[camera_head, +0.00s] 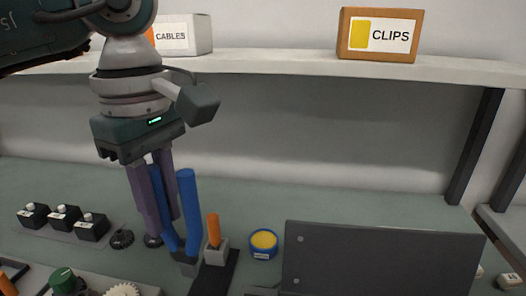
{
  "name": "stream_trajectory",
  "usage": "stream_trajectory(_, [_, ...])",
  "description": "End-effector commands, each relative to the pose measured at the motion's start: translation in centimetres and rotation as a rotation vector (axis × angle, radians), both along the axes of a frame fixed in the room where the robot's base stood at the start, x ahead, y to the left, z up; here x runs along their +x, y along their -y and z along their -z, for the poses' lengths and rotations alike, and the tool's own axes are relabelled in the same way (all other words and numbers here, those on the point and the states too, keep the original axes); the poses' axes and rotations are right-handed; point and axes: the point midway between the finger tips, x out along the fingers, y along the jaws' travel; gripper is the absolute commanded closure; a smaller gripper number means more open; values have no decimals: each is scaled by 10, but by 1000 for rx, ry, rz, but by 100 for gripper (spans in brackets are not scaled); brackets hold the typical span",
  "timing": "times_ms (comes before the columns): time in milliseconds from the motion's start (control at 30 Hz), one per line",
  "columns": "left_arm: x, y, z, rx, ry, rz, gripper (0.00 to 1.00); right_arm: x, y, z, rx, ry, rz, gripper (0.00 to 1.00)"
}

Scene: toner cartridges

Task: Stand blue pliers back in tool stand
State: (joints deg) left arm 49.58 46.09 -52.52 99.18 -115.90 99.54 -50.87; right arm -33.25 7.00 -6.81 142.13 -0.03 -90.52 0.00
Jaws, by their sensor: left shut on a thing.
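The blue pliers (189,205) are upright with their handles up and grey head (187,264) down. My left gripper (163,228), with purple fingers, comes down from above and is shut on the pliers' handles. The tool stand (213,272) looks like a dark strip with a grey holder block. An orange-handled tool (214,231) stands upright in the block. The pliers' head shows just left of the block; I cannot tell whether it is in the stand, touching it or above it. My right gripper is not in view.
A large dark panel (380,262) stands at the right front. A yellow-topped round tin (263,243) sits right of the stand. Several black boxes (63,217) and a black knob (121,239) are at left. A shelf (290,62) carries a CLIPS box (379,35) and a CABLES box (183,36).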

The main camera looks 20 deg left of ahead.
Motion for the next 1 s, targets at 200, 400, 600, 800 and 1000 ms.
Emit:
stream_trajectory(200, [-1,-6,14,-1,3,-91,100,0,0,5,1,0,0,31])
stream_trajectory(400, [-2,-5,29,-1,1,-88,100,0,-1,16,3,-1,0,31])
stream_trajectory(600, [-2,-5,51,-1,1,-88,100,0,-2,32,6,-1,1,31])
stream_trajectory(800, [-1,-5,69,-1,2,-85,100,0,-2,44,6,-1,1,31])
stream_trajectory(1000, [-1,-5,72,-1,3,-85,100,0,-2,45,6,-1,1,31])
